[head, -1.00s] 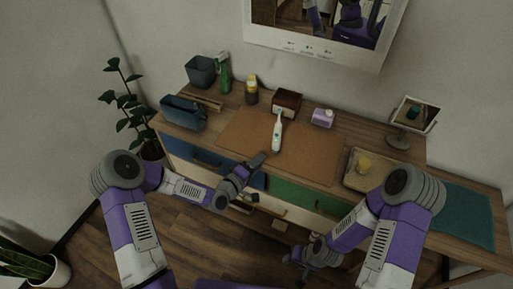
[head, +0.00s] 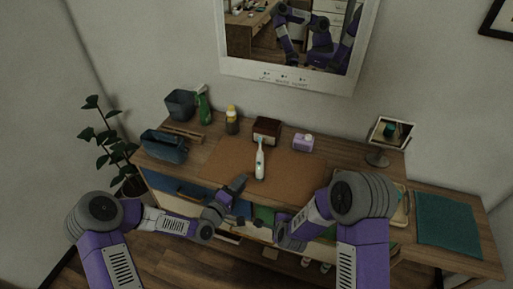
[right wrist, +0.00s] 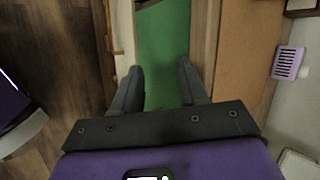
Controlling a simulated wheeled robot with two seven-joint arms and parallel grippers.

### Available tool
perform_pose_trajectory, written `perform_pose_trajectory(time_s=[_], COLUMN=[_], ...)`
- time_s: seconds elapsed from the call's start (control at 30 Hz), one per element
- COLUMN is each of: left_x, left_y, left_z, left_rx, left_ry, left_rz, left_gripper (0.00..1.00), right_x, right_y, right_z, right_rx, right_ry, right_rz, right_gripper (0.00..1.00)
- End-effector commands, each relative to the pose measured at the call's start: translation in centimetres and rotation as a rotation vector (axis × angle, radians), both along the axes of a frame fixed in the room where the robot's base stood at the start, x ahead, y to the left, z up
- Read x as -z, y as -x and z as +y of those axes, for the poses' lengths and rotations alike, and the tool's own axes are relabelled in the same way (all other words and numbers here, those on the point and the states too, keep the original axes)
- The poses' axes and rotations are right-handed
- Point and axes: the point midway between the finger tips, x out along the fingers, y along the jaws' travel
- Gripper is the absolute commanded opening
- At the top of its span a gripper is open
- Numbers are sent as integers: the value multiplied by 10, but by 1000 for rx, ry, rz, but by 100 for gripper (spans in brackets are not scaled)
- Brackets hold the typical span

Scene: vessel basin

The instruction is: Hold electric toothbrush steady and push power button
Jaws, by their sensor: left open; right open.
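The white electric toothbrush (head: 260,163) with a teal button area stands or lies on the brown mat (head: 225,160) in the middle of the counter; which one I cannot tell. My left gripper (head: 238,202) is open and empty at the counter's front edge, below and left of the toothbrush and apart from it. My right gripper (head: 265,222) is open and empty in front of the drawers, lower than the counter top. The toothbrush is not visible there.
A yellow-capped bottle (head: 232,122), green spray bottle (head: 203,107) and dark bins (head: 163,147) are at the left. A small mirror (head: 388,134) and teal towel (head: 447,222) are at the right.

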Motion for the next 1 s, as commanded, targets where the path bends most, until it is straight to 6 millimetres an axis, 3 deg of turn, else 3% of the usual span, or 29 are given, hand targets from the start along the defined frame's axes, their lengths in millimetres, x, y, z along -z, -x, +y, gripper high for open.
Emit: perform_pose_trajectory(time_s=[0.27, 0.4, 0.53, 0.7, 0.8, 1.0], left_x=[0, 0, 0, 0, 0, 0], left_y=[0, 0, 0, 0, 0, 0], left_z=[0, 0, 0, 0, 0, 0], left_rx=[0, 0, 0, 0, 0, 0], left_ry=[0, 0, 0, 0, 0, 0], left_rz=[0, 0, 0, 0, 0, 0], left_gripper=[43, 43, 43, 43, 43, 43], right_x=[-47, -101, -151, -202, -221, -236], right_y=[-50, -91, -119, -136, -140, -146], right_z=[35, 53, 57, 66, 71, 75], right_rx=[416, 677, 866, 1039, 1105, 1168], right_ry=[-358, -618, -784, -957, -1034, -1104], right_rz=[-149, -274, -361, -409, -417, -418], right_gripper=[43, 43, 43, 43, 43, 43])
